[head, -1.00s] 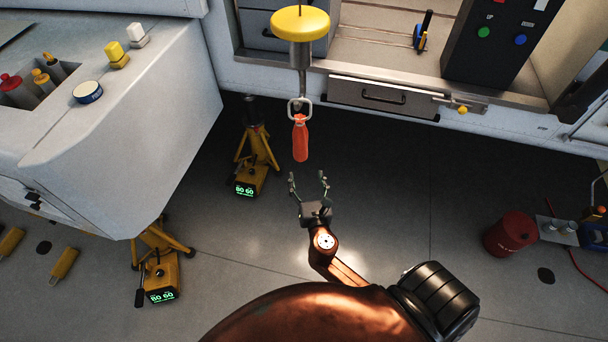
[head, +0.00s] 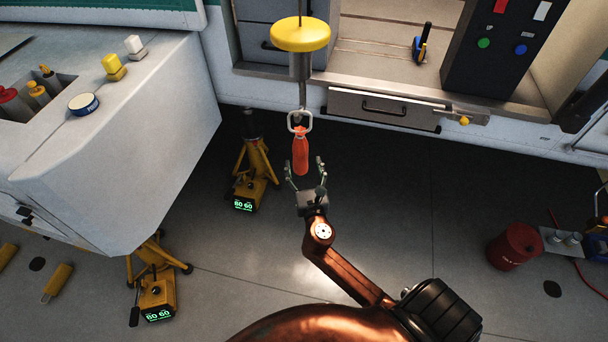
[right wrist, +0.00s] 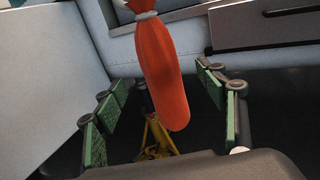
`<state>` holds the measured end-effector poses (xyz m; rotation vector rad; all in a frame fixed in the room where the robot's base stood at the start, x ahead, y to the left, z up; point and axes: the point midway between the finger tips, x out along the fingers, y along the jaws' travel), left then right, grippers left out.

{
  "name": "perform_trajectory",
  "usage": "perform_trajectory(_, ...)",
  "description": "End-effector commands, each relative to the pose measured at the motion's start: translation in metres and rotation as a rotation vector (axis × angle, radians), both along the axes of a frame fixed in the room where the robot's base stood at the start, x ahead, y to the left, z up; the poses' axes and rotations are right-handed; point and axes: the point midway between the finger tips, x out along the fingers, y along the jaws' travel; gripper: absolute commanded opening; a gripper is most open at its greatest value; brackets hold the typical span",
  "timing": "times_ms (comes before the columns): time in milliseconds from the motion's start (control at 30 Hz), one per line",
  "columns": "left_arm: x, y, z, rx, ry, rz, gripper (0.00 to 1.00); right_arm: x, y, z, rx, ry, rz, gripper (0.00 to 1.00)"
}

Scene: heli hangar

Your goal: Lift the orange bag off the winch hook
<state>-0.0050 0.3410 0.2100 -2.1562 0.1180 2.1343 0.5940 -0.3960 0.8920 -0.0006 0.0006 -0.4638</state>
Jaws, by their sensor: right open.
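The orange bag (head: 300,155) hangs upright from a metal ring on the winch hook (head: 299,118), below the yellow winch cap (head: 300,34). My right gripper (head: 305,172) is open just below and around the lower end of the bag in the head view. In the right wrist view the bag (right wrist: 160,70) hangs between the green-padded fingers of my right gripper (right wrist: 165,105), with gaps on both sides. No contact between pads and bag shows. The bag's tied neck is near the top edge there. My left gripper is not in view.
A white bench-like body (head: 130,150) stands at left, with yellow jacks (head: 255,170) on the floor beside it. A black control box (head: 500,45) and drawer (head: 383,106) are behind the bag. A red can (head: 514,246) stands at right. The floor between is clear.

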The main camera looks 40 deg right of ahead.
Motion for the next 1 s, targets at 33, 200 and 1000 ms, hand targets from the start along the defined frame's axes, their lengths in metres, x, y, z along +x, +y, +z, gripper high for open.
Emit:
perform_trajectory(33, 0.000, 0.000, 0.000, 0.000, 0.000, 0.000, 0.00, 0.006, -0.003, 0.000, -0.002, 0.000, -0.001, 0.65)
perform_trajectory(200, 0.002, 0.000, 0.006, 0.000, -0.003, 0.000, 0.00, 0.023, -0.012, 0.002, -0.002, -0.001, -0.001, 0.65)
perform_trajectory(1000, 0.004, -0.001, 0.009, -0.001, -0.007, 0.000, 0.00, 0.064, -0.032, 0.000, 0.001, 0.000, 0.000, 0.65)
